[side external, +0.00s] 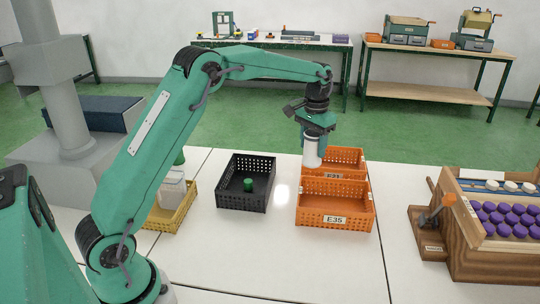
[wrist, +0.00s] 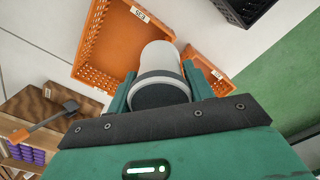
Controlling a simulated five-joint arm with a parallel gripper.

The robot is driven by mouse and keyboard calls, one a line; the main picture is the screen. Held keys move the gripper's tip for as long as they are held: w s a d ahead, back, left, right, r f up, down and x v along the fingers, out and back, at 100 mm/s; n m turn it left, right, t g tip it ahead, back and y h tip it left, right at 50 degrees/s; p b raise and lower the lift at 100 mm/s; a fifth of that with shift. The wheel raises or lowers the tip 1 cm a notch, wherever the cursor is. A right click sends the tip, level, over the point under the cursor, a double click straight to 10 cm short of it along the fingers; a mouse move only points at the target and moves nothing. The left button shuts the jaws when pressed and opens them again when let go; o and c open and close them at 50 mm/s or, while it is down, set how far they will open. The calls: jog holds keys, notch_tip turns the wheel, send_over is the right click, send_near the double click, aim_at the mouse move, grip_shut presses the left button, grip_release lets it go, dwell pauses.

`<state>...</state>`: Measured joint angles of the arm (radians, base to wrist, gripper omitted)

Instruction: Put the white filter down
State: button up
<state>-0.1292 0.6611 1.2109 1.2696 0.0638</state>
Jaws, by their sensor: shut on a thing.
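The white filter (side external: 311,152) is a pale upright cylinder hanging under my gripper (side external: 314,133). My gripper is shut on it. In the wrist view the filter (wrist: 160,62) sits between the two fingers (wrist: 158,88), with a dark end towards the camera. In the side view the filter's lower end overlaps the left part of the rear orange crate (side external: 348,156), labelled E31. The front orange crate (side external: 335,219), labelled E35, stands just nearer the camera. I cannot tell exactly how high the filter is above them.
A black crate (side external: 233,202) with a green piece (side external: 248,185) stands to the left. A yellow crate (side external: 181,217) holding white pieces is farther left. A wooden rack (side external: 475,255) with purple and white round pieces stands at the right. White tabletop (side external: 270,270) in front is clear.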

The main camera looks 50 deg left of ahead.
jog(key=s+d+r, duration=0.1)
jog(key=s+d, duration=1)
jog(key=s, duration=0.1)
jog(key=s+d+f+n, duration=0.1)
jog(key=s+d, duration=0.1)
jog(key=s, duration=0.6)
jog(key=s+d+f, duration=0.2)
jog(key=s+d, duration=0.1)
jog(key=s, duration=0.4)
jog(key=w+a+f, duration=0.5)
jog(key=a+f, duration=0.1)
jog(key=a, duration=0.4)
jog(key=shift+w+a+f, duration=0.15)
jog(key=shift+a+f, duration=0.1)
jog(key=shift+f, duration=2)
jog(key=shift+f, duration=0.1)
jog(key=o, duration=1)
